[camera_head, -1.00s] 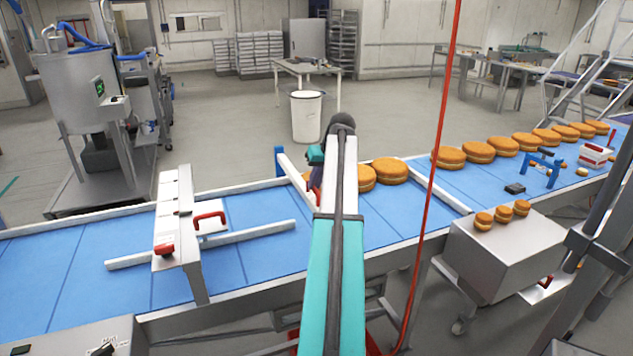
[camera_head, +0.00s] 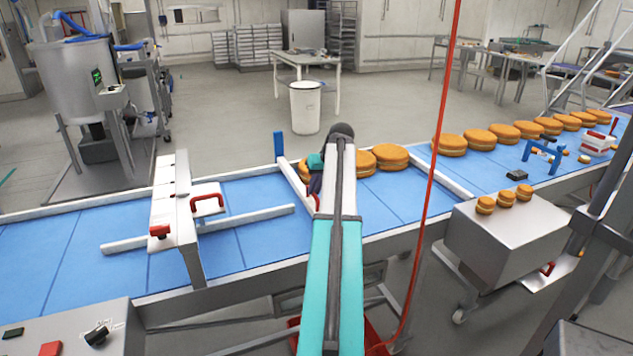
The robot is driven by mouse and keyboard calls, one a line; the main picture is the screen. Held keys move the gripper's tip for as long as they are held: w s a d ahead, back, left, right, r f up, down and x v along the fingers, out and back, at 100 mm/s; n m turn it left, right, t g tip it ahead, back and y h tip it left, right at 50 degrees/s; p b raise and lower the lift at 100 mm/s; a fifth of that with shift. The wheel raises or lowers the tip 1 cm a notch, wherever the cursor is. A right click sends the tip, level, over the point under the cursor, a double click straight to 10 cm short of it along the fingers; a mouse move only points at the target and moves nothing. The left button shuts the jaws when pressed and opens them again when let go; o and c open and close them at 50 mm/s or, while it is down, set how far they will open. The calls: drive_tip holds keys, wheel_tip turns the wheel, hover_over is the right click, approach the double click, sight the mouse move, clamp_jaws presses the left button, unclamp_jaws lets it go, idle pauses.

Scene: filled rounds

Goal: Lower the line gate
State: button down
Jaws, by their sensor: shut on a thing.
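The line gate (camera_head: 291,174) is a white bar slanting across the blue belt, just left of the first buns. Its far end is by a blue post (camera_head: 279,145) at the belt's far edge. My gripper (camera_head: 315,187) is at the gate's near part, shut on it, with a bit of red showing beside the fingers. My teal and white arm hides much of the contact and the bar's near end. I cannot tell how high the bar is above the belt.
Orange buns (camera_head: 390,157) line the belt (camera_head: 262,240) to the right. A white frame with red handles (camera_head: 174,213) spans the belt at left. A red cable (camera_head: 434,165) hangs right of my arm. A steel box (camera_head: 500,240) carries small buns.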

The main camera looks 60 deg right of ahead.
drive_tip(key=shift+s+f, duration=0.15)
drive_tip(key=shift+f, duration=1.1)
drive_tip(key=c, duration=1.8)
unclamp_jaws()
drive_tip(key=shift+d+f, duration=0.1)
drive_tip(key=shift+f, duration=0.05)
drive_tip(key=shift+o, duration=0.2)
drive_tip(key=shift+r+b, duration=0.3)
drive_tip(key=shift+s+r, duration=0.15)
drive_tip(key=shift+r, duration=0.35)
drive_tip(key=b+v, duration=0.3)
drive_tip(key=v, duration=0.9)
drive_tip(key=shift+r, duration=0.25)
drive_tip(key=shift+s+f, duration=0.1)
drive_tip(key=shift+s, duration=0.05)
